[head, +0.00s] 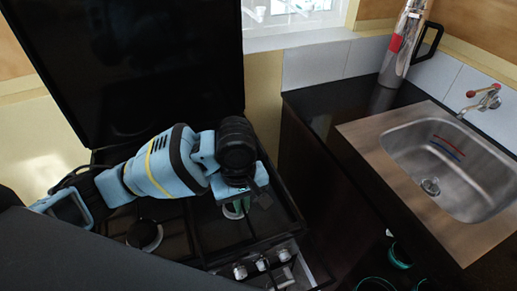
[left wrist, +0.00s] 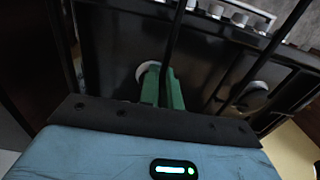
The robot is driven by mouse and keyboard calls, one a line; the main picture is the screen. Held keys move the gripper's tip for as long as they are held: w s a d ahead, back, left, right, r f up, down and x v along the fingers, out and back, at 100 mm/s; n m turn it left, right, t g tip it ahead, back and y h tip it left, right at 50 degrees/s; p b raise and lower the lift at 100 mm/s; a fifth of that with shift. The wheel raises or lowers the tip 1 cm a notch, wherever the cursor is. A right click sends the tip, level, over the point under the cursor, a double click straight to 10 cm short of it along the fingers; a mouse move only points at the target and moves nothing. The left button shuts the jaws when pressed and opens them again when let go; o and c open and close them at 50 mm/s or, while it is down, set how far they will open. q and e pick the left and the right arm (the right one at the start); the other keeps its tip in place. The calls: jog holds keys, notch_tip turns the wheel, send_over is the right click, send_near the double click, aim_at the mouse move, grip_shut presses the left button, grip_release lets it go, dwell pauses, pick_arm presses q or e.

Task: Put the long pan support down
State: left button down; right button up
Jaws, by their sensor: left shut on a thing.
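The long pan support (left wrist: 175,42) is a frame of thin black bars. In the left wrist view its bars run across the dark stove top. In the head view its bars (head: 247,243) show over the front right of the stove (head: 215,232), partly hidden by my left arm. My left gripper (head: 238,209) points down over the stove. Its green fingers (left wrist: 162,88) are shut on a middle bar of the support. Whether the support touches the stove all round I cannot tell. My right gripper is in neither view.
The stove's black lid (head: 130,60) stands raised behind my left arm. Knobs (head: 262,264) line the stove's front edge. To the right are a dark counter (head: 325,103), a steel sink (head: 440,165) with a tap (head: 484,99), and a tall silver container (head: 402,45).

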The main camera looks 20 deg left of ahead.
pick_arm(q)
jog(key=shift+r, duration=0.1)
jog(key=w+a+r+m, duration=0.1)
jog(key=a+r+m, duration=0.3)
jog(key=a+m, duration=0.3)
jog(key=shift+a+r, duration=0.25)
jog(key=shift+r, duration=0.15)
jog(key=shift+w, duration=0.1)
jog(key=shift+d, duration=0.1)
dwell(0.6)
